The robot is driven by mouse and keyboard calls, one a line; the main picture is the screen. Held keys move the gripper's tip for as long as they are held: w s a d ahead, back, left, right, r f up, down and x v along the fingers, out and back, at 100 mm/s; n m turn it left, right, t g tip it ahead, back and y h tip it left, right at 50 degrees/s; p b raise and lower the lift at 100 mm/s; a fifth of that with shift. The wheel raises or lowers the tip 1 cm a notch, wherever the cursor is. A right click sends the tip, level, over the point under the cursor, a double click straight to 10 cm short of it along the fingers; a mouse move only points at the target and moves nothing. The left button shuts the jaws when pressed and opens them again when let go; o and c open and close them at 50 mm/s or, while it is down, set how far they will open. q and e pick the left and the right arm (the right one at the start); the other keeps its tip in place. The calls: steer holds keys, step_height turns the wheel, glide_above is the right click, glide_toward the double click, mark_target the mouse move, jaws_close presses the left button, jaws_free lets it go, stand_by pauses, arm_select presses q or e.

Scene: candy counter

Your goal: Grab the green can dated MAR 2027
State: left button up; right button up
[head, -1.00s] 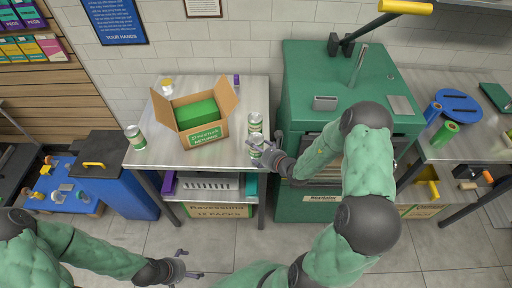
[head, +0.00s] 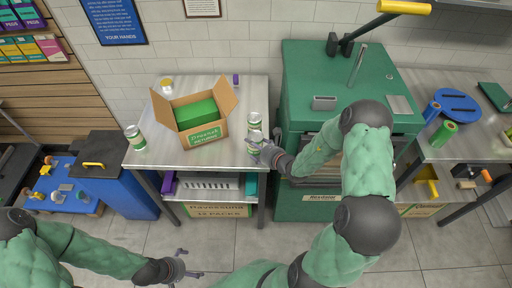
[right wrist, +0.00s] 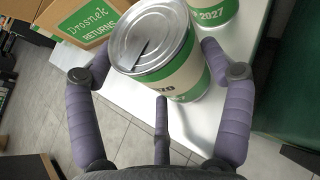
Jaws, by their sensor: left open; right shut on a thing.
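A green and white can (right wrist: 165,55) with a silver lid sits between the fingers of my right gripper (right wrist: 160,85); only part of its printed text shows. My right gripper (head: 262,145) is shut on this can (head: 253,141) at the right edge of the steel table. Another green and white can (head: 255,121) stands just behind it; in the right wrist view this can (right wrist: 210,12) shows "2027", the month cut off. A third green can (head: 134,137) stands at the table's left edge; its date is unreadable. My left gripper (head: 180,268) is open and empty, low over the floor.
The green machine (head: 300,85) stands close right of the table. The table's front left (head: 165,155) is clear. A blue bin (head: 125,195) stands at left.

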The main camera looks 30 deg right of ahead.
steer(key=s+a+r+p, duration=0.2)
steer(key=a+r+p, duration=0.4)
steer(key=a+r, duration=0.6)
steer(key=shift+s+a, duration=0.4)
steer(key=shift+a, duration=0.45)
